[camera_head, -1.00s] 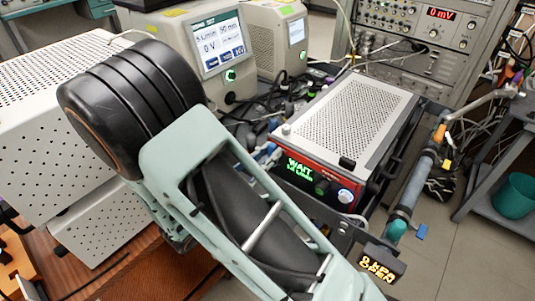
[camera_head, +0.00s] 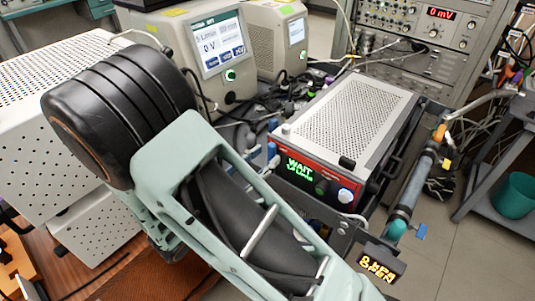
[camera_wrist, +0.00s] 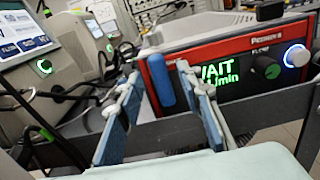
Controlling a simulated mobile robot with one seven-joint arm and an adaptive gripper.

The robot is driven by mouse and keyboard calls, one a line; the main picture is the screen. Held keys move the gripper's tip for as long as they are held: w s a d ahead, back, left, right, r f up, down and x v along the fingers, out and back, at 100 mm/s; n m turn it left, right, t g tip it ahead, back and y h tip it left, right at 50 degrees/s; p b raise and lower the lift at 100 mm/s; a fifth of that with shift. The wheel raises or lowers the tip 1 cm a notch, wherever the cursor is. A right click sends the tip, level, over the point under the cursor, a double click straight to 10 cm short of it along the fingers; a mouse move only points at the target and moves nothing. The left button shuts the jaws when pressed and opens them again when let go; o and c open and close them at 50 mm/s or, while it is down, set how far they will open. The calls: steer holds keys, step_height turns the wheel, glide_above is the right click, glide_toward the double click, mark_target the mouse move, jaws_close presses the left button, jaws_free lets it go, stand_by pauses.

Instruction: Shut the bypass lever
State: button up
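A blue upright handle, which looks like the bypass lever (camera_wrist: 160,80), stands at the left end of the red-framed device in the wrist view. A blue piece that seems to be the same handle (camera_head: 271,151) shows beside that device in the head view. My gripper (camera_wrist: 158,71) is open, with one blue-padded finger on each side of the handle in the picture. I cannot tell whether the handle is between the fingertips or beyond them. No contact is visible.
The red-framed device (camera_head: 345,125) has a green "WAIT" display and knobs. A small amber display (camera_head: 380,264) hangs at its lower right, its text hard to read. A white perforated cabinet (camera_head: 35,120) stands at the left. Cables (camera_head: 285,100) crowd the back.

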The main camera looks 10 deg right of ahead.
steer(key=v, duration=0.9)
steer(key=shift+s+a, duration=0.15)
